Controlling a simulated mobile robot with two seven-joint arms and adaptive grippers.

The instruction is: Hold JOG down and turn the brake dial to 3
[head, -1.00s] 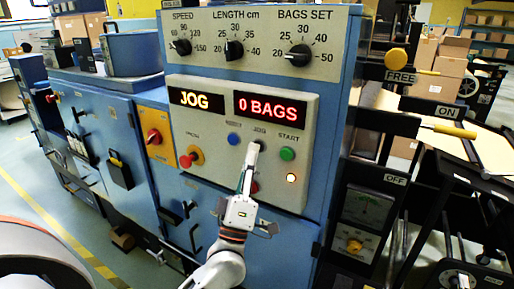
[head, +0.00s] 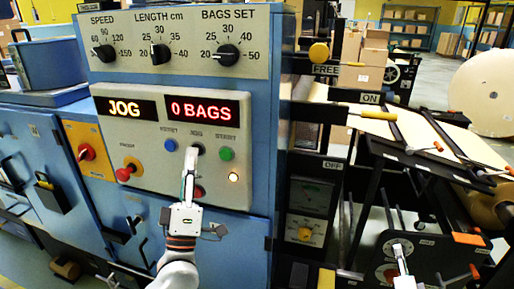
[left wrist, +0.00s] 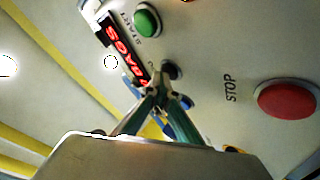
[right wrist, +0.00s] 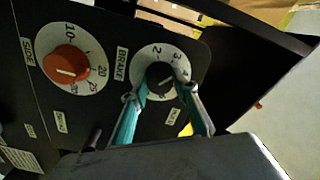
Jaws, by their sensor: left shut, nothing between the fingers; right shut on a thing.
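My left gripper (head: 193,152) is shut, its tips at the dark JOG button (left wrist: 172,70) on the grey control panel. Whether the button is pressed in is hard to see, but the left display (head: 125,108) reads JOG. My right gripper (right wrist: 162,92) is shut on the dark knob of the brake dial (right wrist: 160,74), one finger on each side. Numbers 2, 3 and 4 show on the dial's white face; the pointer's exact setting is unclear. In the head view, the brake dial (head: 404,245) is small and partly covered by my right gripper.
A green START button (head: 226,154) and a red STOP button (left wrist: 287,99) are close to my left gripper. An orange SIDE knob (right wrist: 66,63) sits beside the brake dial.

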